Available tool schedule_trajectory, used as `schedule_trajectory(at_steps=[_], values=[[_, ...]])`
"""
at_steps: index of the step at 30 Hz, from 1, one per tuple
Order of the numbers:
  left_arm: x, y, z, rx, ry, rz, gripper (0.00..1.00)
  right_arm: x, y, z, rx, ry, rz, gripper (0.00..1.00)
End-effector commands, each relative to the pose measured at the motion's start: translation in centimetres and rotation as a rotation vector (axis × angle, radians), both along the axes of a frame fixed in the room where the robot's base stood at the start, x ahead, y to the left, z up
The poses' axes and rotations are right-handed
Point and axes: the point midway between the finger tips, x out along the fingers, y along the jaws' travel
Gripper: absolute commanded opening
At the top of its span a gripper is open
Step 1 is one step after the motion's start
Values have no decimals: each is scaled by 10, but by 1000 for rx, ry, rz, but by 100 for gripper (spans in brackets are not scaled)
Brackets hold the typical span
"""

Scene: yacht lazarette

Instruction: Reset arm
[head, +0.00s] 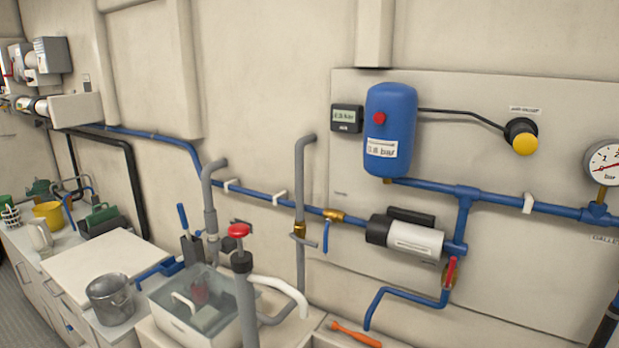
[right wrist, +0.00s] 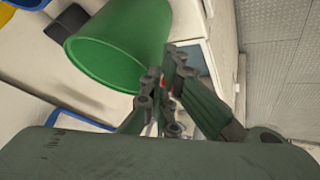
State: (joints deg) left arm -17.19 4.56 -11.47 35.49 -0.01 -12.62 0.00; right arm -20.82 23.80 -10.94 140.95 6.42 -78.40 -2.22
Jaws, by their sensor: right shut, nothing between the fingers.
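My right gripper (right wrist: 172,85) shows in the right wrist view with its dark green fingers closed together and nothing between them. A green bucket (right wrist: 120,45) is just beyond the fingers, up and to the left. I cannot tell whether the fingertips touch its rim. Neither gripper shows in the head view, and my left gripper is in no frame.
The head view shows a blue tank (head: 390,125), a pump (head: 405,236) and blue pipes on the wall. An orange tool (head: 355,335) lies at the front edge.

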Motion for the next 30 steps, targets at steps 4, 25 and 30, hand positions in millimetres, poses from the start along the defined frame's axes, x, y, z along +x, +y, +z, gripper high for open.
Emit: schedule_trajectory(at_steps=[4,25,30], values=[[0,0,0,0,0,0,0,-53,3,-34,60,170,-147,0],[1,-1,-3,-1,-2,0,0,-109,8,-272,76,439,-285,0],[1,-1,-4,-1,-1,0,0,-142,3,-356,65,477,-280,0]])
